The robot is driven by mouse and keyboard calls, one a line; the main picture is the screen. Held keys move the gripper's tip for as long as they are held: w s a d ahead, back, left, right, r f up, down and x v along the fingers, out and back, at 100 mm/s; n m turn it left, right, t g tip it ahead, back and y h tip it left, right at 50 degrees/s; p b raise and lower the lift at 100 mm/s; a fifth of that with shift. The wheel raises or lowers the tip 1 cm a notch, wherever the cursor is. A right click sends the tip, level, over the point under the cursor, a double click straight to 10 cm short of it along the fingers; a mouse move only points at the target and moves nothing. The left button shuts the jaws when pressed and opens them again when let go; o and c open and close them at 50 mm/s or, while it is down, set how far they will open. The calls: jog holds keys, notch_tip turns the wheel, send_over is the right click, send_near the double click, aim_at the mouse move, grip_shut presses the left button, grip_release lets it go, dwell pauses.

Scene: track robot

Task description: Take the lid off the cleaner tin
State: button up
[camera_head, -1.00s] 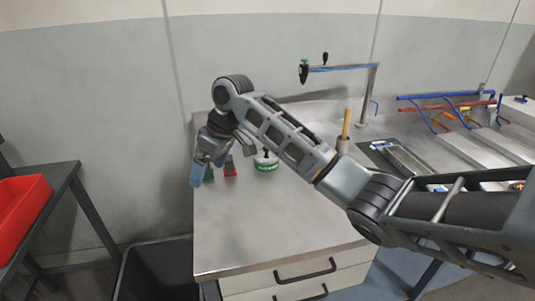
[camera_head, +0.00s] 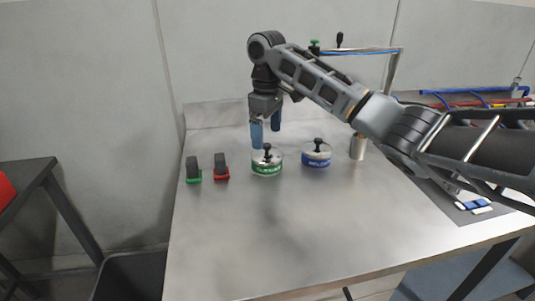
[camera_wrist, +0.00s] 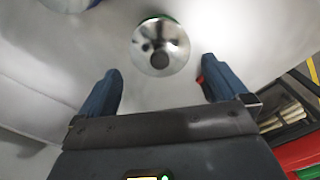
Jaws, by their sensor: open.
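A tin with a green band (camera_head: 267,169) stands upright on the steel table; its small lettering seems to read as cleaner. Its metal lid (camera_head: 259,159) is on, with a black knob (camera_head: 267,147) on top. The lid also shows in the wrist view (camera_wrist: 172,60), ahead of and between my fingers. My gripper (camera_head: 266,136) is open and empty, pointing down. Its blue fingers appear just above and behind the green tin, apart from the knob as far as I can see. A tin with a blue band (camera_head: 317,161) and its own knobbed lid stands to the right.
A green-based block (camera_head: 194,175) and a red-based block (camera_head: 221,174) with dark tops stand left of the tins. A metal cup (camera_head: 358,148) is at the right, near a pipe stand (camera_head: 392,70). The table's front half (camera_head: 280,235) is clear.

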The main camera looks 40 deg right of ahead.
aim_at(267, 144)
notch_tip(267, 144, down, 5)
dwell(0.3)
jog(key=shift+c, duration=0.2)
jog(key=c, duration=0.6)
